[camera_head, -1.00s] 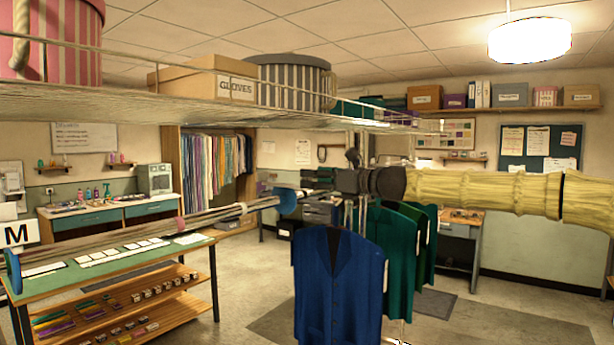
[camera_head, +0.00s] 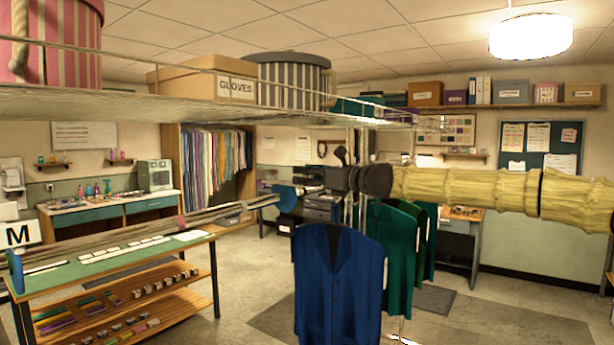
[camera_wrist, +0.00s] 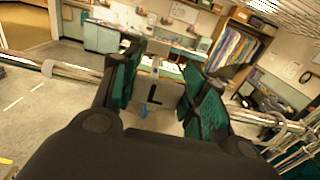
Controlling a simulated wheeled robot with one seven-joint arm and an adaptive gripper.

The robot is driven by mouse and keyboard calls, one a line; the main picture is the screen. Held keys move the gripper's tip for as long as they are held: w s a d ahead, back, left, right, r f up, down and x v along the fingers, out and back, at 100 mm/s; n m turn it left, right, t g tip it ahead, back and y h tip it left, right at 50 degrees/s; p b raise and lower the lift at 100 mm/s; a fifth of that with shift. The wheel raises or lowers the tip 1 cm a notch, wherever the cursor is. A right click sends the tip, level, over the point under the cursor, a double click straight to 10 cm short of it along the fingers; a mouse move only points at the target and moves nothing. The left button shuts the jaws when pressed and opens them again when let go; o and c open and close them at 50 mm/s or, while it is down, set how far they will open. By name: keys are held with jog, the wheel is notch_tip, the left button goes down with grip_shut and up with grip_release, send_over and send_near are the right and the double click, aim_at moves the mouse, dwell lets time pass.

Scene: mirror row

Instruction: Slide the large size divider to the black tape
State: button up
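A blue jacket (camera_head: 338,285) and green garments (camera_head: 402,250) hang below my arm. A wire shelf (camera_head: 200,108) with a gloves box (camera_head: 205,80) and round boxes runs above. A green-topped table (camera_head: 120,255) stands behind the rail at left.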

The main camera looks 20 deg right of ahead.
grip_shut()
jog(key=w+d+p, duration=0.4)
jog(key=w+d, duration=0.1)
jog(key=d, duration=0.2)
jog(key=shift+w, duration=0.3)
jog(key=o, duration=1)
grip_release()
jog(key=shift+d, duration=0.1)
jog(key=v, duration=1.2)
jog(key=shift+d, duration=0.1)
